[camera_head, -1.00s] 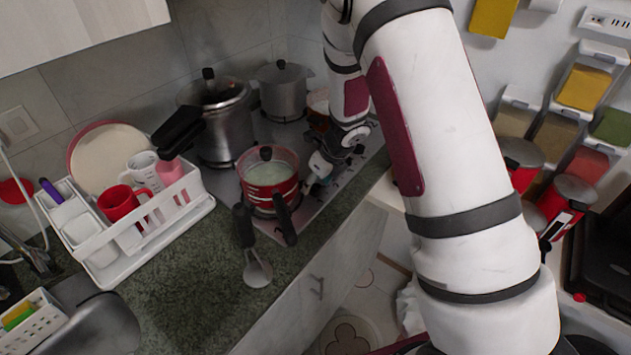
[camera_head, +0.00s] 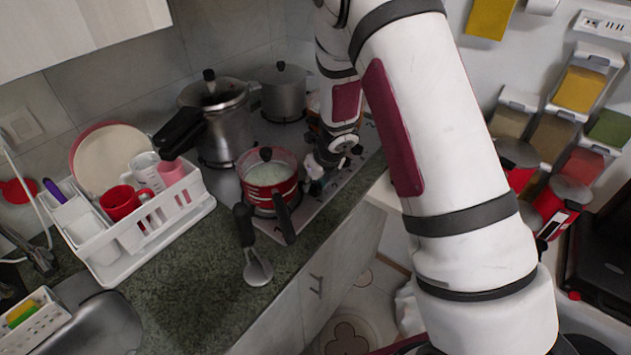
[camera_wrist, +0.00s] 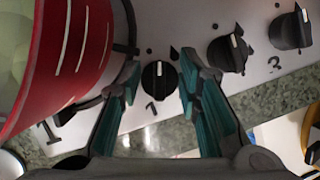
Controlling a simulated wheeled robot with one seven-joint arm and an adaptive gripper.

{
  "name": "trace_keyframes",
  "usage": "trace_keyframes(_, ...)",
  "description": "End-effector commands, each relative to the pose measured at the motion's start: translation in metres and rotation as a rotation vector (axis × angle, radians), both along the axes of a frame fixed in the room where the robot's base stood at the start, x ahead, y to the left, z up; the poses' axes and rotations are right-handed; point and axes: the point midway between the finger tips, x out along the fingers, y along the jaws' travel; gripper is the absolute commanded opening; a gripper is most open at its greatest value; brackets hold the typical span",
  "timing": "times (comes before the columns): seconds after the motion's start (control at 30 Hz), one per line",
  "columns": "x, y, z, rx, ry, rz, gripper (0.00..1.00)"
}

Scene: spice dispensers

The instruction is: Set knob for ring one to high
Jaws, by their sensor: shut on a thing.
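A black round knob (camera_wrist: 159,76) with a white pointer line sits on the pale stove panel, with a small "1" below it in the wrist view. Its pointer is towards the top of that view. My gripper (camera_wrist: 157,88) has its teal-padded fingers on both sides of this knob and is shut on it. In the head view my gripper (camera_head: 316,168) is at the stove's front edge, right of the red pot, and the knob is too small or hidden to tell there.
A red pot (camera_head: 270,184) with a glass lid stands close left of my gripper. Two more black knobs (camera_wrist: 229,53) (camera_wrist: 290,30) lie to the right. Metal pots (camera_head: 218,120) stand behind. A dish rack (camera_head: 140,225) and ladle (camera_head: 257,268) are on the counter.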

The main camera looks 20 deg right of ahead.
Motion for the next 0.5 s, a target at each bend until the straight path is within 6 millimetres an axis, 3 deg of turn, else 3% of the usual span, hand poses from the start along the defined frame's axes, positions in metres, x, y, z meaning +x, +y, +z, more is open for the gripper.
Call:
trace_keyframes(0.27,0.0,0.0007,-0.0001,0.002,0.001,-0.01,0.03)
trace_keyframes(0.3,0.0,0.0007,-0.0001,0.002,0.001,-0.01,0.38)
trace_keyframes(0.33,0.0,0.0007,-0.0001,0.002,0.001,-0.01,0.45)
trace_keyframes(0.37,0.0,0.0007,-0.0001,0.002,0.001,-0.01,0.5)
trace_keyframes(0.5,0.0,0.0005,-0.0001,0.001,0.0,-0.01,0.5)
